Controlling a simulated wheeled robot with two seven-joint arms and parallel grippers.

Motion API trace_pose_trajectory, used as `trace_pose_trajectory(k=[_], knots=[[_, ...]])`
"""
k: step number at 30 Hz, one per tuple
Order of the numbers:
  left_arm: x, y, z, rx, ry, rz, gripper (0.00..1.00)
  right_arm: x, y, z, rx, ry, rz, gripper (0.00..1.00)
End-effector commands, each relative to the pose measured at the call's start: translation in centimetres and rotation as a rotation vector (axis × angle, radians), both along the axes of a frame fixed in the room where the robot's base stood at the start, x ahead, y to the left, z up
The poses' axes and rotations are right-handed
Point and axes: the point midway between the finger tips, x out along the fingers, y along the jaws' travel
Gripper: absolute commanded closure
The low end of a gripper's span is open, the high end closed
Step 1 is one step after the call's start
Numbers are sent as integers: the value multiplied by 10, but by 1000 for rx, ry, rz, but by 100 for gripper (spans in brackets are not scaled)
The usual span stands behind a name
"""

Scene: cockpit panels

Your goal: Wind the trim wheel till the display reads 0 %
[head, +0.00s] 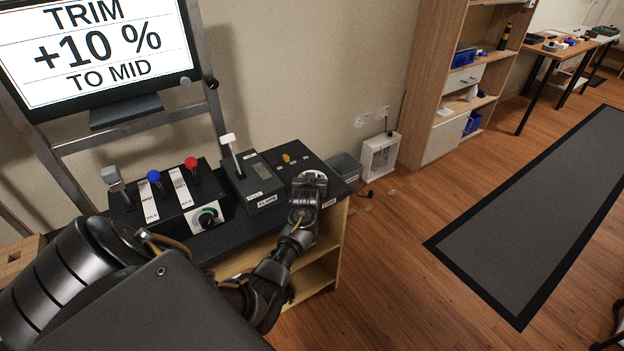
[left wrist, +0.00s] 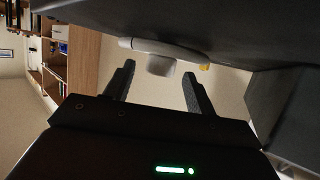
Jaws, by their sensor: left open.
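The display (head: 97,48) at the upper left of the head view reads "TRIM +10 % TO MID". My left gripper (head: 310,180) is at the right end of the black console, its arm coming in from the lower left. In the left wrist view my left gripper (left wrist: 158,72) is open, with its two fingers apart. My right gripper is not in view.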

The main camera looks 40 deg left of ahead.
Motion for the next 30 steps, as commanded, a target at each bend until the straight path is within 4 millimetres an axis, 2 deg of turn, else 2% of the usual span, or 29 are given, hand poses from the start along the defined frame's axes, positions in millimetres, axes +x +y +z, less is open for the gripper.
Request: trace_pose_trajectory(k=[13,23,30], knots=[[7,6,-4,0,0,1,45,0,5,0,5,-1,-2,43],[7,5,-4,0,0,1,88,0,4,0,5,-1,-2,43],[8,4,-4,-2,0,22,89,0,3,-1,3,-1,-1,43]])
